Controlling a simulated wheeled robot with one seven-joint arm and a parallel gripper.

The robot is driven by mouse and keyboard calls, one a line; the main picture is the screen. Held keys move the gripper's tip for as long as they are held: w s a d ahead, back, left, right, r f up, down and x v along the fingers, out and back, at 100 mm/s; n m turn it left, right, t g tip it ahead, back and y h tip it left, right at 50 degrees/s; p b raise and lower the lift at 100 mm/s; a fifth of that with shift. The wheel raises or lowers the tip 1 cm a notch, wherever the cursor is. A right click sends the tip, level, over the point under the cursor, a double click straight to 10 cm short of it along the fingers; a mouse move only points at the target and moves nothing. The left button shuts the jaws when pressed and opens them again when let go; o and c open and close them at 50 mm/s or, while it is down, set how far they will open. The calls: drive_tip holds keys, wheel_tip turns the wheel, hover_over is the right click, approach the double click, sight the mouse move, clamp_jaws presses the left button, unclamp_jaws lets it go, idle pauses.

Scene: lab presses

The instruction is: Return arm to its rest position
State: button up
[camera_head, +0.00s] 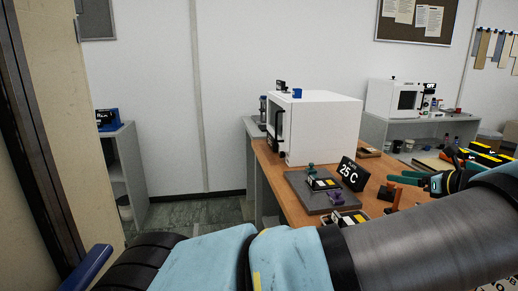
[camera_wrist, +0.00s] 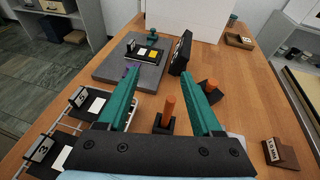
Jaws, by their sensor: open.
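My gripper (camera_head: 398,179) is at the right in the head view, above the wooden table, with its teal fingers pointing left. In the wrist view, my gripper (camera_wrist: 160,73) has its fingers spread wide, with nothing held between them. An orange peg in a black base (camera_wrist: 168,112) shows between the fingers, standing on the table below. My arm stretches across the bottom of the head view from the left to the right edge, with the elbow low, and hides the front of the table.
A white press-like box (camera_head: 322,128) stands at the table's back. A grey plate (camera_head: 304,192) before it carries small fixtures. A black "25 C" display (camera_head: 352,174) stands beside the plate. A wire rack (camera_wrist: 62,128) with numbered blocks lies left in the wrist view. A wooden block (camera_wrist: 280,153) is at right.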

drive_tip(key=w+a+f+n+g+b, duration=0.1)
drive_tip(key=w+a+f+n+g, duration=0.1)
drive_tip(key=a, duration=0.7)
drive_tip(key=w+a+f+n+g+b, duration=0.1)
drive_tip(key=a+f+n+g, duration=0.3)
drive_tip(key=a, duration=0.5)
drive_tip(key=w+a+f+n+g+b, duration=0.1)
drive_tip(key=w+a+f+n+g, duration=0.1)
drive_tip(key=a+n, duration=0.4)
drive_tip(key=shift+w+a+f+g, duration=0.1)
drive_tip(key=shift+a+f+g, duration=0.2)
drive_tip(key=shift+a, duration=0.4)
drive_tip(key=shift+w+a+f+g, duration=0.1)
drive_tip(key=shift+a+f+g, duration=0.25)
drive_tip(key=shift+a, duration=0.3)
drive_tip(key=shift+w+a+f+g, duration=0.15)
drive_tip(key=shift+a+f, duration=0.25)
drive_tip(key=shift+a, duration=0.3)
drive_tip(key=s+a+n+g+h+b, duration=0.2)
drive_tip(key=s+a+n+h+b, duration=0.2)
drive_tip(key=s+a+n, duration=1.3)
drive_tip(key=shift+s+a+f+n+h+b, duration=0.2)
drive_tip(key=shift+a+f+n+h+b, duration=0.15)
drive_tip(key=shift+a+n+h, duration=0.4)
drive_tip(key=shift+a, duration=0.15)
